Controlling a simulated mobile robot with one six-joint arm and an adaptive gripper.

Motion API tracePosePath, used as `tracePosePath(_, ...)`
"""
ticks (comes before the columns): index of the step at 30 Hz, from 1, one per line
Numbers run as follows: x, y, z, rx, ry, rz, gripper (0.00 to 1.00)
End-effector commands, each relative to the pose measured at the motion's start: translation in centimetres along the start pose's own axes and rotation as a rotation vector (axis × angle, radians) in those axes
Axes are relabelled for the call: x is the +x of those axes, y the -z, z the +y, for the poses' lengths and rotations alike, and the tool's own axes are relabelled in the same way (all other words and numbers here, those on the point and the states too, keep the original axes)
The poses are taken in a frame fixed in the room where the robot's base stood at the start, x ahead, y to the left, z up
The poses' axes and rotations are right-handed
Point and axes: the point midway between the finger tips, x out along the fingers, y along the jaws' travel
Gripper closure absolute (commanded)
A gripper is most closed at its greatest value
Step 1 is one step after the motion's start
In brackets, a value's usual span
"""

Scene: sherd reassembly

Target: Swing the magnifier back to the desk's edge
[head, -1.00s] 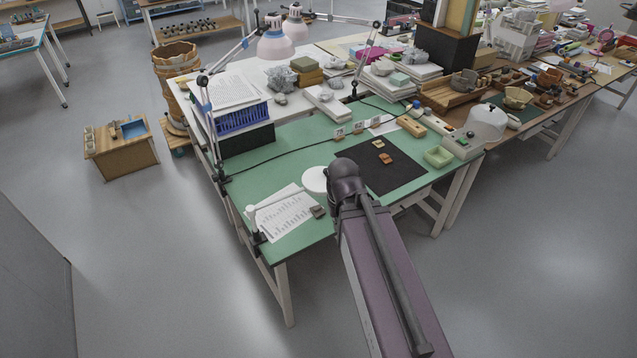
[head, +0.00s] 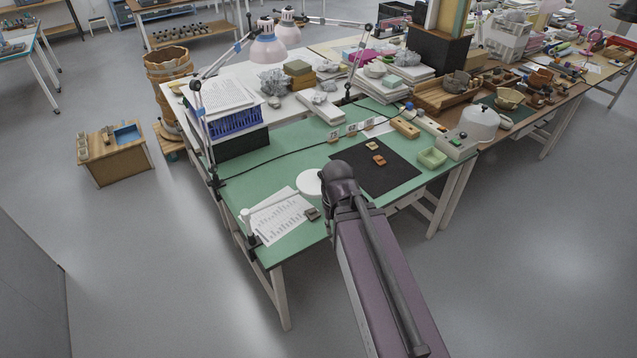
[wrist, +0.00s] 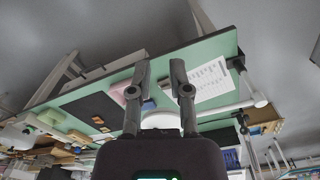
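The magnifier's round white head (head: 309,182) is low over the green desk (head: 275,157), left of the black mat. My own arm partly covers it in the head view. Its white arm reaches left to a post (head: 245,216) clamped at the desk's left front corner. In the wrist view, the white head (wrist: 160,119) lies behind my fingers and its arm (wrist: 225,108) runs right to the joint. My gripper (wrist: 159,68) is open, with nothing held between its fingertips. The head view hides my gripper behind my arm.
A printed sheet (head: 280,215) and a small dark block (head: 312,214) lie near the magnifier. The black mat (head: 395,172) carries two small sherds. Lamps (head: 268,48) stand behind on the white table. Open floor (head: 180,290) lies left of the desk.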

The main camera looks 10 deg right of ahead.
Motion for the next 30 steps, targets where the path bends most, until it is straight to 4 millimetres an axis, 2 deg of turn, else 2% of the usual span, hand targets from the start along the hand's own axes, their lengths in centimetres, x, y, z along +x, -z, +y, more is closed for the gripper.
tracePosePath(5,-0.3,2.5,0.4,0.078,0.007,0.012,0.5)
tracePosePath(8,-0.6,5.2,0.9,0.173,0.016,0.024,0.5)
tracePosePath(14,-1.3,12.7,2.9,0.459,0.047,0.058,0.5)
tracePosePath(21,-2.3,22.2,6.4,0.849,0.104,0.096,0.5)
tracePosePath(25,-2.7,26.3,8.3,1.028,0.136,0.109,0.5)
tracePosePath(30,-3.0,29.2,9.8,1.174,0.163,0.118,0.5)
